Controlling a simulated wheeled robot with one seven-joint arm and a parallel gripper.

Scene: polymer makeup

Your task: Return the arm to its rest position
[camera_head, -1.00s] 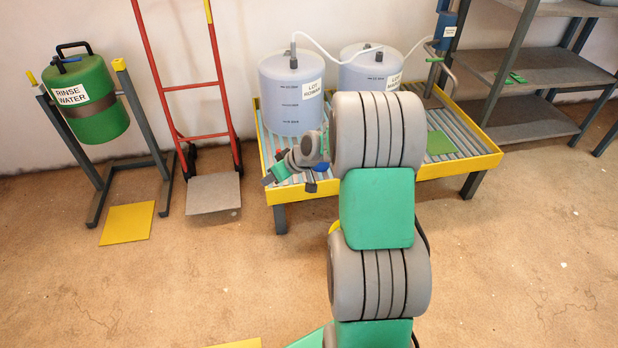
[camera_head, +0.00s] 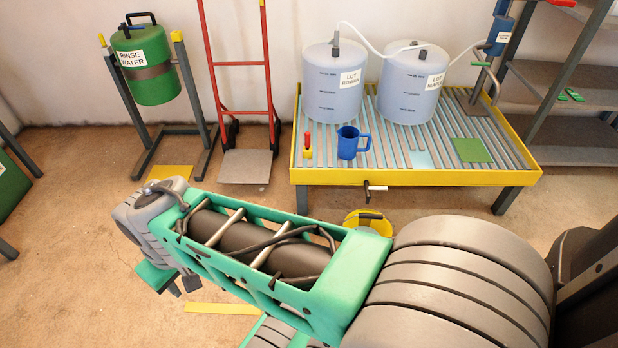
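My arm reaches in from the lower right and bends left, low across the front of the view. My gripper (camera_head: 165,278) hangs at its left end over the bare floor, partly hidden behind the wrist. Its fingers do not show clearly, so I cannot tell whether it is open or shut. It is well apart from the yellow-rimmed slatted platform (camera_head: 420,178). A blue mug (camera_head: 348,143) stands upright on that platform near its front left.
Two drums, one (camera_head: 332,85) and another (camera_head: 412,84), stand on the platform, joined by a hose. A red hand truck (camera_head: 238,64) and the green rinse-water drum (camera_head: 150,75) are behind left. A yellow bucket (camera_head: 368,222) is partly hidden by my arm. Shelving (camera_head: 570,90) stands right.

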